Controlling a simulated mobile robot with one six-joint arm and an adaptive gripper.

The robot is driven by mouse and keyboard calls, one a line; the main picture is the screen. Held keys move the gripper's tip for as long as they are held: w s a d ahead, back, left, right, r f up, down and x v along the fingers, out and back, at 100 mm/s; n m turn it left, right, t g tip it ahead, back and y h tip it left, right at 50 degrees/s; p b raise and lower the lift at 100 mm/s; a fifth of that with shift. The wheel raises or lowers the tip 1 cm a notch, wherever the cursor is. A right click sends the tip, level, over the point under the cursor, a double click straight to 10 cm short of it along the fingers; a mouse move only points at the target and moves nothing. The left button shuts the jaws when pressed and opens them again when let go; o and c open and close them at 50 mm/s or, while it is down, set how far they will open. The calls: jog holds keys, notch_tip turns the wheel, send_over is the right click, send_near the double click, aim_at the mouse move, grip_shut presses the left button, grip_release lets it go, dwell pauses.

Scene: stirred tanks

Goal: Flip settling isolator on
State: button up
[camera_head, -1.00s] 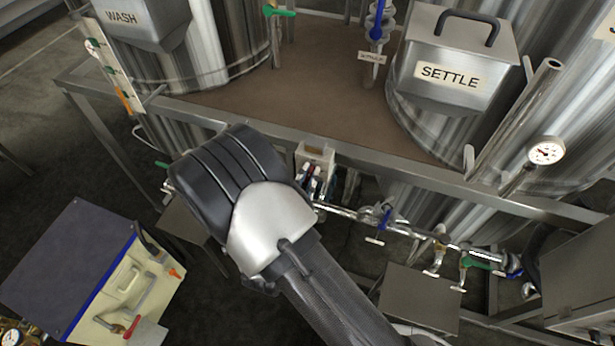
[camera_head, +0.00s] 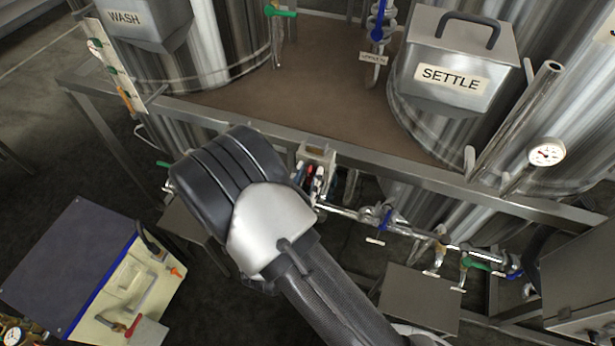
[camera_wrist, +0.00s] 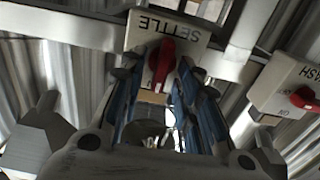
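The settling isolator is a pale box (camera_wrist: 192,40) marked SETTLE, upside down at the top middle of the wrist view. Its red handle (camera_wrist: 161,64) points along the picture's vertical. My gripper (camera_wrist: 160,88) has its blue-padded fingers on either side of the handle, with a visible gap on both sides. The gripper looks open around the handle; the depth of overlap is hard to judge. In the head view my wrist hides most of the gripper, and the isolator box (camera_head: 318,155) shows just beyond it, below the frame edge.
A second isolator marked WASH (camera_wrist: 283,88), with its own red handle (camera_wrist: 305,98), is close on the right in the wrist view. A metal frame rail (camera_head: 385,162) runs above the isolators. Pipes with valves (camera_head: 380,220) lie to the right and a cream machine (camera_head: 125,285) lower left.

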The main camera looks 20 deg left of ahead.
jog(key=s, duration=1.2)
jog(key=shift+a, duration=0.45)
